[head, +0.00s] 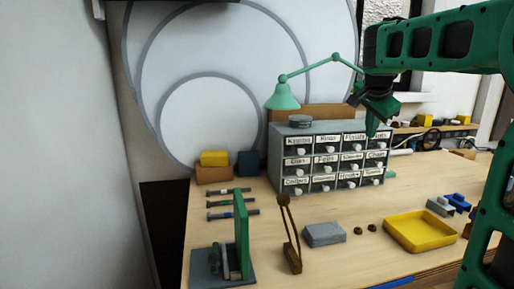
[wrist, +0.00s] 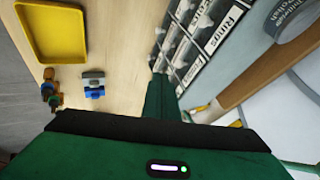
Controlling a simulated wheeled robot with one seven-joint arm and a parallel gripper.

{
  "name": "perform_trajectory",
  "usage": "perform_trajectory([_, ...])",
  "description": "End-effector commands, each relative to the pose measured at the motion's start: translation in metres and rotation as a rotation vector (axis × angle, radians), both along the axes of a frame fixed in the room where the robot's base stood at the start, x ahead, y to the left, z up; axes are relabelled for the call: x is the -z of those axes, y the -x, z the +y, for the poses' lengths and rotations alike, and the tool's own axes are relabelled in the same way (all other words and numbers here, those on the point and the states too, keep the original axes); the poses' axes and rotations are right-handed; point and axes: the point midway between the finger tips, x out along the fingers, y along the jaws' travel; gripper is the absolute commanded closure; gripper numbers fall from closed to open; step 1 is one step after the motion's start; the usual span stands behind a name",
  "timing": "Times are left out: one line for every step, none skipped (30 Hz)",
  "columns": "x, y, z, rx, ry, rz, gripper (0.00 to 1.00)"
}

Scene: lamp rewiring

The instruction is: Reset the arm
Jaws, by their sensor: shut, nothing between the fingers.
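My arm reaches in from the right in the head view. My gripper (head: 372,130) points down in front of the upper right part of the grey labelled drawer cabinet (head: 275,165), overlapping it in the picture. The gripper is shut and holds nothing. In the wrist view the gripper's green fingers (wrist: 157,92) are together, with the cabinet's labelled drawers (wrist: 200,25) beyond them. I cannot tell how far the fingers are from the cabinet. The green desk lamp (head: 284,97) stands behind the cabinet.
A yellow tray (head: 420,232), a grey block (head: 324,234), a brown stand (head: 291,250) and a green upright fixture (head: 242,235) are on the workbench (head: 345,265). Blue and grey parts (head: 455,203) lie at the right. Yellow (head: 214,158) and dark blue boxes (head: 248,162) stand left of the cabinet.

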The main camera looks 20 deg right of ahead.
Motion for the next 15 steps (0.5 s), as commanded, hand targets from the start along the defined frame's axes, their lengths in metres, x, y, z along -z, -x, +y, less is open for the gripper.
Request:
perform_trajectory([0.001, 0.002, 0.0, -0.003, 0.0, 0.005, 1.0])
perform_trajectory([0.003, 0.004, 0.001, -0.008, 0.001, 0.01, 1.0])
perform_trajectory([0.007, 0.01, 0.001, -0.021, 0.003, 0.025, 1.0])
perform_trajectory([0.012, 0.017, 0.002, -0.034, 0.004, 0.043, 1.0])
perform_trajectory([0.018, 0.025, 0.004, -0.051, 0.006, 0.063, 1.0])
perform_trajectory([0.028, 0.039, 0.007, -0.083, 0.008, 0.099, 1.0])
perform_trajectory([0.037, 0.051, 0.009, -0.111, 0.009, 0.131, 1.0])
perform_trajectory([0.047, 0.065, 0.012, -0.142, 0.009, 0.163, 1.0])
perform_trajectory([0.062, 0.084, 0.016, -0.189, 0.007, 0.212, 1.0])
perform_trajectory([0.074, 0.1, 0.02, -0.227, 0.003, 0.249, 1.0])
perform_trajectory([0.085, 0.116, 0.025, -0.267, -0.001, 0.284, 1.0])
perform_trajectory([0.1, 0.137, 0.031, -0.32, -0.008, 0.33, 1.0])
perform_trajectory([0.112, 0.152, 0.036, -0.36, -0.016, 0.362, 1.0])
perform_trajectory([0.123, 0.168, 0.041, -0.4, -0.023, 0.392, 1.0])
perform_trajectory([0.138, 0.188, 0.048, -0.455, -0.036, 0.43, 1.0])
